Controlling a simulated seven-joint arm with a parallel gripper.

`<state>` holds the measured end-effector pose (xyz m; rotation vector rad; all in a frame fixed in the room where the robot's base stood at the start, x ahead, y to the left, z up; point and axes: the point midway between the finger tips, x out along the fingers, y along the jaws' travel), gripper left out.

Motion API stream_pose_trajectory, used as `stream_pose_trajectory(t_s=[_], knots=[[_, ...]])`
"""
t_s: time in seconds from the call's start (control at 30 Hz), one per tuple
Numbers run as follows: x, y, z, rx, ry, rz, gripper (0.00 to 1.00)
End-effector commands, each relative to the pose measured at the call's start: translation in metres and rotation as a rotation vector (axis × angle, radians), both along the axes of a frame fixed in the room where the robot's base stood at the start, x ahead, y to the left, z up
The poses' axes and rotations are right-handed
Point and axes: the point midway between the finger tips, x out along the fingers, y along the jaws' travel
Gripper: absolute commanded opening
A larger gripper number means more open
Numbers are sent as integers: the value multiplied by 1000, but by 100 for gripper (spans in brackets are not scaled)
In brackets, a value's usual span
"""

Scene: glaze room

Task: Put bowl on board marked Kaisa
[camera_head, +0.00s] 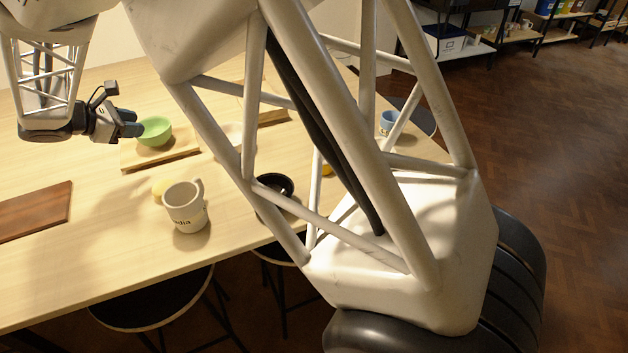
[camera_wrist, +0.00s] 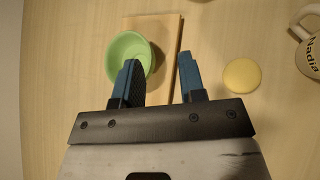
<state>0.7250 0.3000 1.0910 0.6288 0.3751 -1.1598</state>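A light green bowl (camera_head: 156,131) stands upright on a pale wooden board (camera_head: 130,160) on the table. In the wrist view the bowl (camera_wrist: 117,52) sits at the left part of that board (camera_wrist: 168,32). My gripper (camera_head: 133,126) is beside the bowl, at its left in the head view. In the wrist view my gripper (camera_wrist: 158,60) is open; its left finger overlaps the bowl and its right finger is past the board's right edge. The bowl's near right rim shows between the fingers; I cannot tell whether they touch it. No board marked Kaisa is readable.
A dark brown board (camera_head: 35,212) lies at left. A white mug (camera_head: 186,208) reads Nadia in the wrist view. A yellow disc-like thing (camera_wrist: 241,75) lies near it. Another board (camera_head: 272,115), a black dish (camera_head: 262,207) and a blue mug (camera_head: 388,122) are farther right, partly behind my arm.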

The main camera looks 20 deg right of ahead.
Motion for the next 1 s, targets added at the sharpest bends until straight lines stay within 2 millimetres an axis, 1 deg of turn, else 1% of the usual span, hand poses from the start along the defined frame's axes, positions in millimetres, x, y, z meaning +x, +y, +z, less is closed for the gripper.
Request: stream_pose_trajectory(t_s=[0.03,0.17,0.2,0.37,0.5,0.67,0.8,1.0], knots=[[-6,-15,8,30,-10,-31,37],[-27,-54,22,115,-32,-122,37],[-34,-66,26,143,-41,-154,37],[-66,-111,43,256,-80,-277,37],[-97,-147,55,353,-118,-388,37],[-135,-184,65,460,-163,-519,37],[-169,-212,70,551,-206,-632,37],[-220,-244,73,680,-273,-798,37]])
